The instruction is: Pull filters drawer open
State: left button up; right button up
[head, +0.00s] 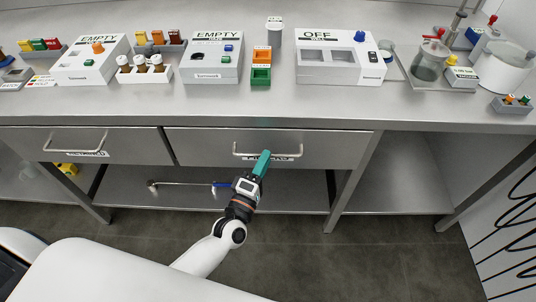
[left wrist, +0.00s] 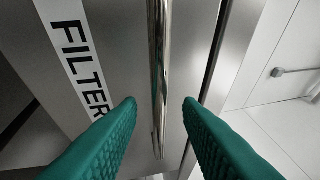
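The filters drawer (head: 330,148) is the right one of two steel drawers under the bench, and it looks closed. Its bar handle (head: 240,153) is partly hidden by my gripper in the head view. In the left wrist view the handle (left wrist: 160,60) runs lengthwise between my two teal fingers, beside a label reading FILTER (left wrist: 78,55). My left gripper (head: 265,156) is at the handle, with its fingers (left wrist: 160,104) apart on either side of the bar and a gap on both sides. My right gripper is not in view.
The left drawer (head: 120,147) with its own handle (head: 75,143) is closed. White devices, such as the one marked OFF (head: 340,60), stand on the bench top (head: 230,105). A lower shelf (head: 290,190) lies below the drawers, with a thin metal tool (head: 185,184) on it.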

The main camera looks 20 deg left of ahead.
pick_arm(q)
jog(key=shift+x, duration=1.35)
jog(key=shift+c, duration=0.5)
jog(key=shift+f, duration=0.1)
grip_shut()
